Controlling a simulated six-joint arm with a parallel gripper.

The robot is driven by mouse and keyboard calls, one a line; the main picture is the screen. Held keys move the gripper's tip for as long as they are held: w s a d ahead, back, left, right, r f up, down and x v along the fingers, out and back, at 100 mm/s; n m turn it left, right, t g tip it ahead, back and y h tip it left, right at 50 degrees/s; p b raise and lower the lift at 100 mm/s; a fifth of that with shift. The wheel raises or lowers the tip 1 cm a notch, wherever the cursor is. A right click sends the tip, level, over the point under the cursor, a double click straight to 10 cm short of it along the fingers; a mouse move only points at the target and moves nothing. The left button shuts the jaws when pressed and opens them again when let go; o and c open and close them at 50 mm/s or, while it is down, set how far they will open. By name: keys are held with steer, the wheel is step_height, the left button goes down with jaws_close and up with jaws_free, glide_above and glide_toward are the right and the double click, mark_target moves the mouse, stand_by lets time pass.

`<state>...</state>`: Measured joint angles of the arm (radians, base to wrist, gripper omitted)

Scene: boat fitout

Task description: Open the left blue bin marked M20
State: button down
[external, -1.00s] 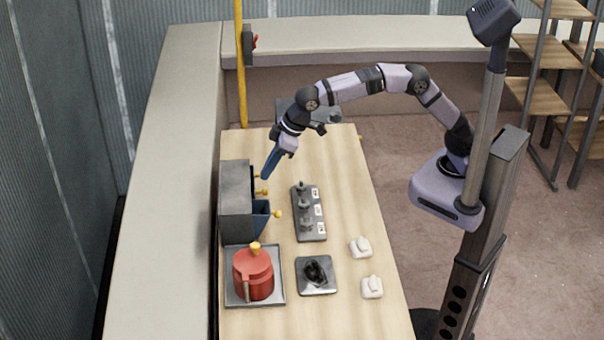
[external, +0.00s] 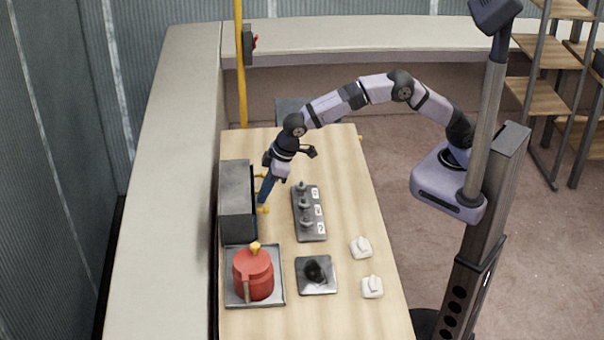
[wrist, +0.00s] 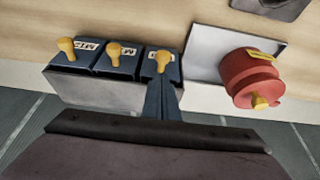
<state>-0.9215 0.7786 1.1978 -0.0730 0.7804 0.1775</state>
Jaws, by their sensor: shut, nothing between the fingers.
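A grey cabinet (external: 236,203) holds three blue bins in a row, each with a yellow knob. The wrist view shows the left bin (wrist: 80,52), the middle bin (wrist: 118,62) and the right bin (wrist: 172,72), all lying flush and closed. Their labels appear upside down. The bin nearest the red pot, at right in the wrist view, is the left one from the front; its label is partly hidden, so I cannot read M20 fully. My gripper (external: 263,200) is shut and empty, its fingertips (wrist: 162,84) close to that bin's front. I cannot tell whether they touch.
A red pot (external: 253,276) stands on a metal tray (external: 276,294) beside the cabinet. A grey block with several knobs (external: 310,212) is close on the right. A black item on a square plate (external: 316,275) and two white pieces (external: 361,248) lie nearer the front.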

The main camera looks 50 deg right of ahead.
mark_target(266, 207)
steer(key=shift+w+a+f, duration=0.1)
steer(key=shift+w+f, duration=0.05)
steer(key=shift+f, duration=0.5)
steer(key=shift+s+d+f+p, duration=0.6)
steer(key=shift+s+d+p, duration=0.05)
steer(key=shift+s+d, duration=0.1)
steer(key=shift+s+d+f, duration=0.45)
steer(key=shift+f, duration=0.1)
steer(key=shift+w+a+p, duration=0.1)
steer(key=shift+p, duration=0.25)
